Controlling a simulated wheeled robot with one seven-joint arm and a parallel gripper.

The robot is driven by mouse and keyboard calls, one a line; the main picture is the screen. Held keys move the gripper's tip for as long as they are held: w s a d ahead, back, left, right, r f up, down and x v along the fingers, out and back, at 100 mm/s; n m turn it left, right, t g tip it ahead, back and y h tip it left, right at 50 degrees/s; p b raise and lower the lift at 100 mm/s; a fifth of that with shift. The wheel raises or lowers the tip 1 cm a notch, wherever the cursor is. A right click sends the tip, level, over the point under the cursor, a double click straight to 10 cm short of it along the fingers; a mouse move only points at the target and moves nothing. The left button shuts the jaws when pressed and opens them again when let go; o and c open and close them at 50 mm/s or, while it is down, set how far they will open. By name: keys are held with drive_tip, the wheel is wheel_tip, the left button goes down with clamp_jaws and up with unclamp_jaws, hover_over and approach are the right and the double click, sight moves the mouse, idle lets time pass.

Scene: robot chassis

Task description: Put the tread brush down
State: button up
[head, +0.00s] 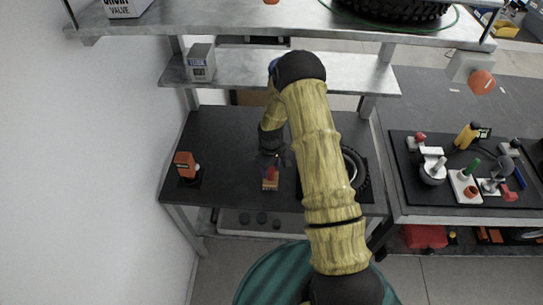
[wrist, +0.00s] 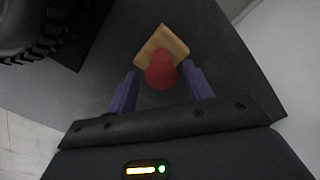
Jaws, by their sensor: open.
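The tread brush, with a tan wooden block (wrist: 163,43) and a round red knob (wrist: 160,74), lies on the dark table top. In the head view the brush (head: 270,184) is near the middle of the table, just below my gripper (head: 271,163). In the wrist view my gripper (wrist: 160,90) is open, with one purple finger on each side of the red knob. Gaps show between the knob and both fingers. The underside of the brush is hidden.
A black tyre (head: 356,170) lies right of the brush, partly behind my arm. An orange object (head: 186,165) stands at the table's left. A shelf (head: 345,72) with a grey box (head: 201,62) hangs above the back. Bare table (head: 225,150) lies left of the brush.

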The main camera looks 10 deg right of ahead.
wheel_tip(320, 180, up, 8)
drive_tip(key=shift+s+f+b, duration=0.1)
drive_tip(key=shift+s+b, duration=0.05)
drive_tip(key=shift+b, duration=0.95)
drive_tip(key=shift+r, duration=0.2)
drive_tip(key=shift+r, duration=0.1)
drive_tip(key=s+r+m+t, duration=0.2)
drive_tip(key=s+r+m, duration=0.5)
drive_tip(key=s+r, duration=1)
drive_tip(key=s, duration=0.3)
drive_tip(key=shift+s+t, duration=0.3)
drive_tip(key=shift+s, duration=0.15)
